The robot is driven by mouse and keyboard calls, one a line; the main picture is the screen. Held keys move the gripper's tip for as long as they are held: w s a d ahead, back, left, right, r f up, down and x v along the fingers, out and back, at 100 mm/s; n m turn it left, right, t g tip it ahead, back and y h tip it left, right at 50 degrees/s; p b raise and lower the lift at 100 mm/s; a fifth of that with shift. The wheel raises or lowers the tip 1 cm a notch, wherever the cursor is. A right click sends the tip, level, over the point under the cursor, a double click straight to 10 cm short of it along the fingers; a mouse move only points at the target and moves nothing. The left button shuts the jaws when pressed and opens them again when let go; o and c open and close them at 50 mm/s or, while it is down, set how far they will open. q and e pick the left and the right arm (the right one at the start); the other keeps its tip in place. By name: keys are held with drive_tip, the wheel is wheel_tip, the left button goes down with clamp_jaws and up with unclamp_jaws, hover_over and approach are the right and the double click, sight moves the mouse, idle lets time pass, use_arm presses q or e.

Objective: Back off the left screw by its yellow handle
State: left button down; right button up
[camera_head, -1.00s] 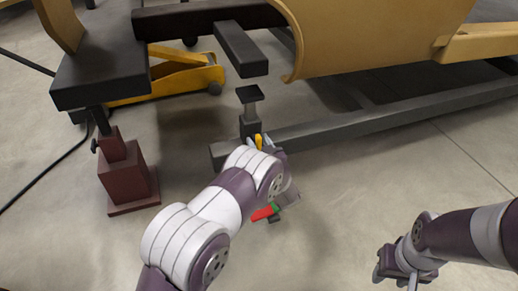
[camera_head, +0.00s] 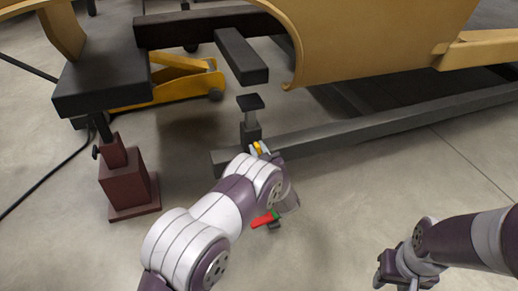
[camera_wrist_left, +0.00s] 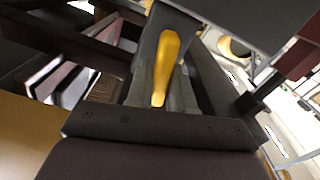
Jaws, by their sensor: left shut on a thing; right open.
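The left screw (camera_head: 249,118) is a dark upright post with a flat square plate on top, standing by the end of a long grey beam. Its yellow handle (camera_head: 257,147) shows just past my left gripper (camera_head: 260,153), which is shut on it. In the left wrist view the yellow handle (camera_wrist_left: 167,60) lies lengthwise between the grey fingers. My forearm hides part of the screw's lower end in the head view. My right gripper (camera_head: 396,280) is open and empty at the bottom right, above bare floor, partly cut off by the frame.
A black bar (camera_head: 241,58) overhangs the screw's plate, with a small visible gap. A red-brown stand (camera_head: 127,183) is to the left under a dark block. A yellow jack (camera_head: 175,82) lies behind.

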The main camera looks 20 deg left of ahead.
use_arm(q)
drive_tip(key=n, duration=0.2)
drive_tip(key=n+p, duration=0.1)
drive_tip(key=n, duration=0.1)
drive_tip(key=shift+s+a, duration=0.15)
drive_tip(key=shift+a, duration=0.05)
drive_tip(key=n, duration=0.4)
drive_tip(key=shift+a+f, duration=0.1)
drive_tip(key=shift+f, duration=0.15)
drive_tip(key=n+b, duration=0.1)
drive_tip(key=n, duration=0.4)
drive_tip(key=f+n, duration=0.1)
drive_tip(key=n, duration=0.5)
drive_tip(key=n+b, duration=0.1)
drive_tip(key=n, duration=0.5)
drive_tip(key=shift+f+b, duration=0.3)
drive_tip(key=shift+f, duration=0.1)
drive_tip(key=n, duration=0.1)
drive_tip(key=n+b, duration=0.1)
drive_tip(key=n, duration=0.1)
drive_tip(key=n+b, duration=0.1)
drive_tip(key=shift+d+f+n, duration=0.15)
drive_tip(key=shift+d+n, duration=0.1)
drive_tip(key=shift+n, duration=0.15)
drive_tip(key=n+b, duration=0.1)
drive_tip(key=n, duration=0.2)
drive_tip(key=shift+d, duration=0.15)
drive_tip(key=shift+w+n+b, duration=0.2)
drive_tip(key=shift+n+b, duration=0.2)
drive_tip(key=shift+n, duration=0.1)
